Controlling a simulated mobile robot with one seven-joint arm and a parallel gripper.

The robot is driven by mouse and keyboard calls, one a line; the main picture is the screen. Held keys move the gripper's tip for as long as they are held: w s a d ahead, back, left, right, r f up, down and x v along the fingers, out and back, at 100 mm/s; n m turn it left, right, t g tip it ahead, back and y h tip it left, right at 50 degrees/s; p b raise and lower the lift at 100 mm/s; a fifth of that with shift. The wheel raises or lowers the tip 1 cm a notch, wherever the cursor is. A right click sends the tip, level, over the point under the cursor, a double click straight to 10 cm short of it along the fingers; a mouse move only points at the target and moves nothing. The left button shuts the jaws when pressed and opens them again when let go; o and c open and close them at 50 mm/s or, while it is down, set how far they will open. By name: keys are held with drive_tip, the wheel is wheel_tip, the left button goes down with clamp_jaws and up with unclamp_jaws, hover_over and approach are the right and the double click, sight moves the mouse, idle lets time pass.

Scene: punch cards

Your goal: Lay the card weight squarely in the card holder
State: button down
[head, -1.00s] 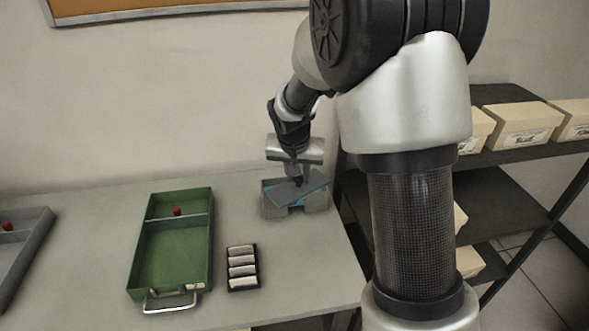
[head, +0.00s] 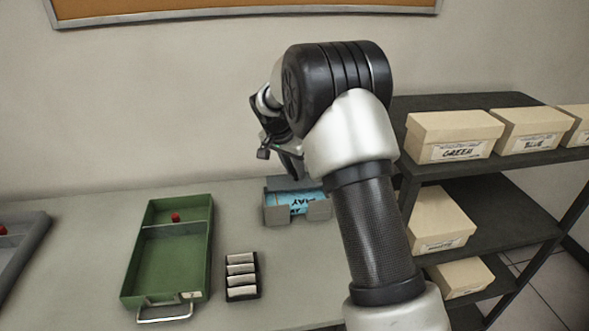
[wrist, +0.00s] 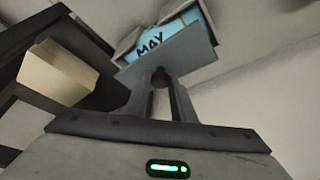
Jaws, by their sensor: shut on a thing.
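The card weight (wrist: 183,52) is a flat dark grey plate. My gripper (wrist: 160,78) is shut on it, and the plate shows tilted beyond the fingertips in the wrist view. The card holder (head: 272,216) is a grey open tray at the back right of the table. Blue cards (head: 308,202) marked MAY lie in it; they also show in the wrist view (wrist: 152,40). The weight covers part of the holder in the wrist view. In the head view my gripper (head: 291,170) is at the holder's back side, and my arm partly hides the weight. Contact with the holder cannot be told.
A green tray (head: 172,232) with a handle and a red piece stands left of the holder. A grey tray (head: 22,255) is at the far left. A shelf (head: 480,215) with boxes stands at the right.

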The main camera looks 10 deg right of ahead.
sight(293, 183)
drive_tip(key=shift+f+b, duration=1.25)
drive_tip(key=shift+f, duration=0.2)
drive_tip(key=shift+f, duration=0.2)
drive_tip(key=shift+f+b, duration=1.45)
drive_tip(key=c, duration=1.4)
unclamp_jaws()
drive_tip(key=shift+c, duration=0.2)
